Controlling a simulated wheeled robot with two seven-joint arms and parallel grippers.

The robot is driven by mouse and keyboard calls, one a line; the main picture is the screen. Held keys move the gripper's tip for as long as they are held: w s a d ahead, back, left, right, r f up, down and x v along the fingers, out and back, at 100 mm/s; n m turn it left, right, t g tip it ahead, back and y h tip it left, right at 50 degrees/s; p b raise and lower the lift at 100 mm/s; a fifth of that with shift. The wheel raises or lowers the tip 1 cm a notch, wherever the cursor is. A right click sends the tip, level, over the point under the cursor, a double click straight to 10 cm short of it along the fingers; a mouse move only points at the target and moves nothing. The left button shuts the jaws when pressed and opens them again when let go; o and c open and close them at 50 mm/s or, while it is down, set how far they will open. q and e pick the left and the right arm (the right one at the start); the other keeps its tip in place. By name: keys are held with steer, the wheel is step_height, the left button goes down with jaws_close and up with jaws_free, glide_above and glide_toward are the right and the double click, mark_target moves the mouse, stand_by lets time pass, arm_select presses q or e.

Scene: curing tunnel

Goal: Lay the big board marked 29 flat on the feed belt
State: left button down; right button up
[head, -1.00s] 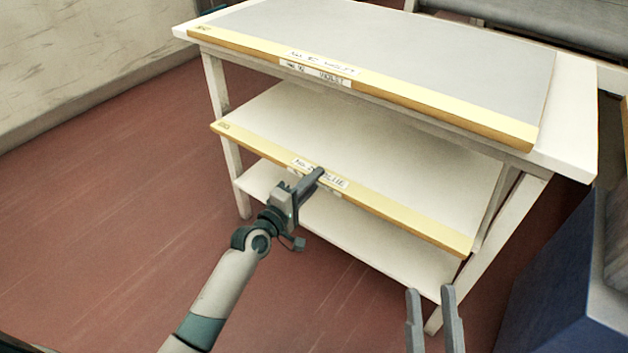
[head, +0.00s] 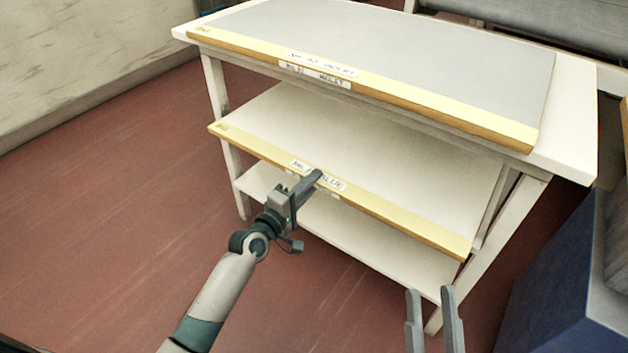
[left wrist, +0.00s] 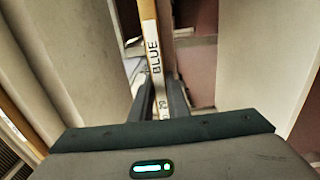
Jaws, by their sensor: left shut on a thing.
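A big board (head: 400,209) with a pale face and a yellow front edge lies on the middle shelf of a white rack. Its label is partly covered by my gripper in the head view. In the left wrist view the edge of this board (left wrist: 149,32) reads BLUE, with a small number near the fingers that looks like 29. My left gripper (head: 315,176) is shut on the middle of its front edge; the fingers also show in the left wrist view (left wrist: 160,97). My right gripper (head: 432,292) is open and empty, in front of the rack's right side. I cannot identify the feed belt.
A grey board (head: 400,55) with a yellow edge and its own labels lies on the rack's top (head: 575,130). The bottom shelf (head: 350,243) looks empty. A blue block (head: 555,270) stands at the right. Red floor (head: 110,200) is clear at the left.

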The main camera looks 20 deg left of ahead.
arm_select(q)
steer(key=r+p+v, duration=0.1)
steer(key=p+v, duration=0.1)
steer(key=v, duration=1)
steer(key=shift+s+p, duration=0.25)
steer(key=shift+p, duration=0.05)
stand_by(2.2)
steer(key=shift+s+a, duration=0.1)
steer(key=shift+a, duration=0.05)
steer(key=c, duration=1.6)
jaws_free()
steer(key=shift+r, duration=0.1)
steer(key=v, duration=1.7)
steer(key=shift+s, duration=0.35)
